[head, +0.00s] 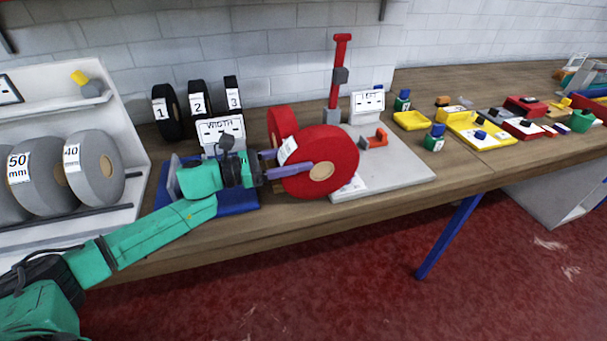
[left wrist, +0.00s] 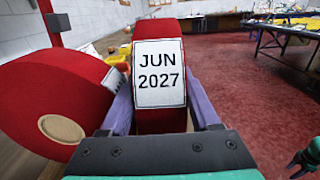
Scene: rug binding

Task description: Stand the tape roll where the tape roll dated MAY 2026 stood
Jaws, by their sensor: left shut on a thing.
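My left gripper (head: 283,170) is shut on a red tape roll (head: 335,168), its purple fingers on either side. In the left wrist view this roll (left wrist: 160,31) sits between the fingers, its white label reading JUN 2027. A second red roll (head: 283,121) stands just behind it on the bench; in the left wrist view it is at the left (left wrist: 50,95), its label too oblique to read. I cannot tell whether the held roll touches the bench. A green and black part at the right edge of the left wrist view looks like my right gripper (left wrist: 304,163).
A grey board (head: 395,178) with a red post lies right of the held roll. Black rolls (head: 198,98) numbered 1 to 3 stand behind a WIDTH sign (head: 222,131). Grey rolls (head: 96,168) fill a white rack at left. Yellow trays (head: 411,120) lie farther right.

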